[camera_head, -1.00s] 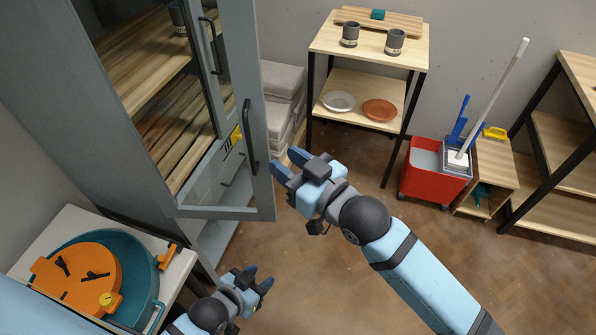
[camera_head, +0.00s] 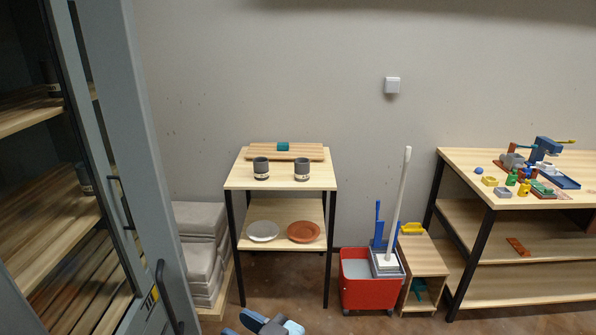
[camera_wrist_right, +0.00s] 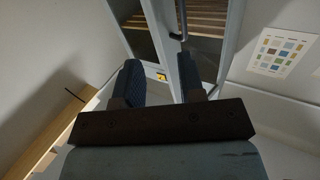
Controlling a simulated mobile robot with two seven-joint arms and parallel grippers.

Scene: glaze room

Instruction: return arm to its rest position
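My right gripper (camera_wrist_right: 160,82) shows in its wrist view with its two dark blue fingers apart and nothing between them. In the head view only the tip of the right gripper (camera_head: 262,322) shows at the bottom edge, in front of the small shelf table. The rest of that arm is below the frame. My left gripper and arm are outside the head view. The grey cabinet (camera_head: 140,150) stands at the left with its glazed door open; the wrist view shows its door and handle (camera_wrist_right: 181,20) beyond the fingers.
The small shelf table (camera_head: 240,176) holds two dark cups and two plates. Grey stacked blocks (camera_head: 203,250) stand left of it. A red mop bucket (camera_head: 368,293), a wooden stool (camera_head: 425,257) and a workbench (camera_head: 465,162) with small items stand at the right.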

